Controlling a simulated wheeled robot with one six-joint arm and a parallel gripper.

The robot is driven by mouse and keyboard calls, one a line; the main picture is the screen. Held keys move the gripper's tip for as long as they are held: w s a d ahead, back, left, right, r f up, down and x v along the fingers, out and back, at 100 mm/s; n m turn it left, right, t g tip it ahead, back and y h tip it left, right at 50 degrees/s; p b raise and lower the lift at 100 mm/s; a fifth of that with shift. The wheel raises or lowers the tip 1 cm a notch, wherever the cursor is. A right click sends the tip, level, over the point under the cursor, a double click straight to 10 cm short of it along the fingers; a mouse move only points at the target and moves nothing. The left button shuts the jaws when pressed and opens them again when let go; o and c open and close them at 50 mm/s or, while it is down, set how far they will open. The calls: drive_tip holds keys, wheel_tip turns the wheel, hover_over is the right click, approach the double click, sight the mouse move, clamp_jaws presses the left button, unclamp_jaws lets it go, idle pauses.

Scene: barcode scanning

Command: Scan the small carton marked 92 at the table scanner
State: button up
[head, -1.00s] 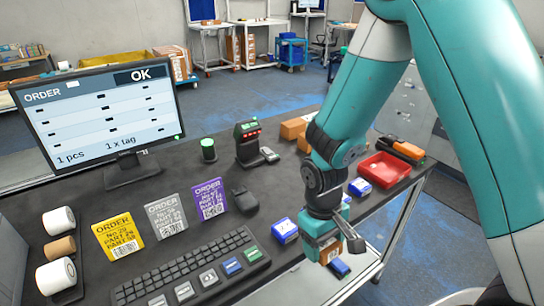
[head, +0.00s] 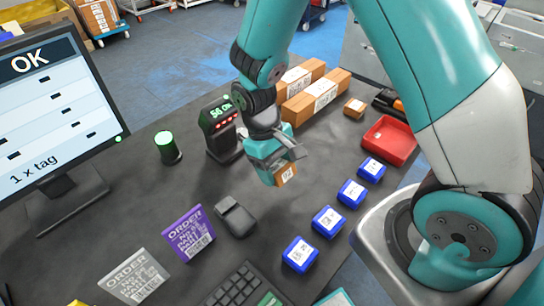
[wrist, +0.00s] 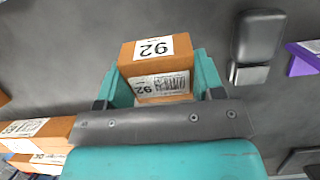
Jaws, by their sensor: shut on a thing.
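The small carton marked 92 (wrist: 155,62) sits between the teal fingers of my gripper (wrist: 163,82), its labels showing in the wrist view. In the head view, the carton (head: 287,175) hangs from my gripper (head: 272,164) above the dark table, apart from the scanner. The black table scanner (head: 221,132) stands to the left of my gripper, with green text on its screen and red lights below. Parts of the carton are hidden by the fingers in the head view.
Two long cartons (head: 316,96) and a small carton (head: 355,107) lie behind my gripper. A red tray (head: 389,143) and a row of blue boxes (head: 328,220) line the right. A black mouse-like device (head: 235,216) and a green-topped cylinder (head: 167,147) stand left; bare table lies between.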

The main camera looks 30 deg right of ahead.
drive_tip(key=w+f+b, duration=0.1)
drive_tip(key=f, duration=0.1)
drive_tip(key=w+a+f+b, duration=0.1)
drive_tip(key=w+f+b, duration=0.1)
drive_tip(key=shift+w, duration=0.1)
drive_tip(key=shift+w+a+f+b, duration=0.15)
drive_tip(key=shift+w+f+b, duration=0.25)
drive_tip(key=shift+w+b, duration=0.2)
drive_tip(key=shift+s+r+p, duration=0.2)
drive_tip(key=shift+r+p, duration=0.1)
drive_tip(key=s+d+r+p, duration=0.4)
drive_tip(key=s+r+p, duration=0.4)
drive_tip(key=s, duration=0.4)
drive_tip(key=shift+r, duration=0.7)
drive_tip(key=shift+s, duration=0.1)
